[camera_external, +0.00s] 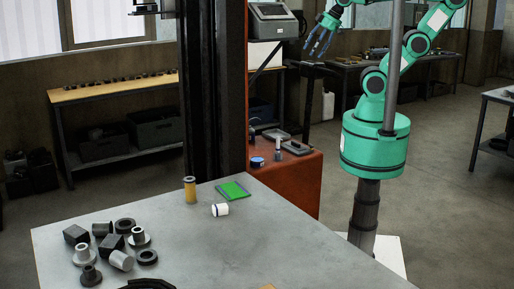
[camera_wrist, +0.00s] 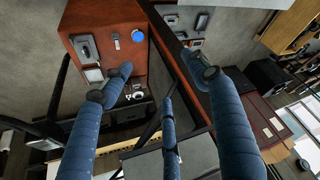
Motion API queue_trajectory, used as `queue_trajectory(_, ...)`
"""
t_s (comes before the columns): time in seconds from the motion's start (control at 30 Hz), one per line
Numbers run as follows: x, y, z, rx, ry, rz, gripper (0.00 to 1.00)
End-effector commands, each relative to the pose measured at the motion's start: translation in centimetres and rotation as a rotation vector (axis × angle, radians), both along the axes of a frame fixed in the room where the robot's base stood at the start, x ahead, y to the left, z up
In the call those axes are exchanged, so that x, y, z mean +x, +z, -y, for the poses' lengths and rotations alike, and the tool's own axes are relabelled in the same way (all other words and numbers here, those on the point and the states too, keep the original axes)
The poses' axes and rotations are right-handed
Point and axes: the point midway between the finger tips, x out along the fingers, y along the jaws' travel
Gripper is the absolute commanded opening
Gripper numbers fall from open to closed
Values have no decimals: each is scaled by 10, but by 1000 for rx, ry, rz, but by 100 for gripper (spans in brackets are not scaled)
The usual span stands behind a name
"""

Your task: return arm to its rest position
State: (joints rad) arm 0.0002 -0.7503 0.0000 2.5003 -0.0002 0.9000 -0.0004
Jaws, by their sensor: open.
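My green arm rises from its base at the right of the external view. My gripper (camera_external: 319,46) is up in the air above and behind the red cabinet, clear of the steel table. In the wrist view my gripper (camera_wrist: 166,84) shows its blue fingers spread apart. Nothing is between them.
The steel table (camera_external: 290,250) holds several dark and grey machine parts, a yellow cylinder (camera_external: 190,190), a white cylinder (camera_external: 220,209) and a green pad (camera_external: 232,190). A dark column stands behind it. The red cabinet (camera_external: 305,180) bears small tools and a blue round item (camera_wrist: 138,36).

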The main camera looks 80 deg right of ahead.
Motion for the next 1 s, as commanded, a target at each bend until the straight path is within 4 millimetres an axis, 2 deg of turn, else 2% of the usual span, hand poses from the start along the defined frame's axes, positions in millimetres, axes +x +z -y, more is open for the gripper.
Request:
queue_trajectory(0.27, 0, -30, 0, 0, 0, 0, 60)
queue_trajectory(0.8, 0, -130, 0, 0, 0, 0, 60)
queue_trajectory(1.0, 0, -161, 0, 0, 0, 0, 60)
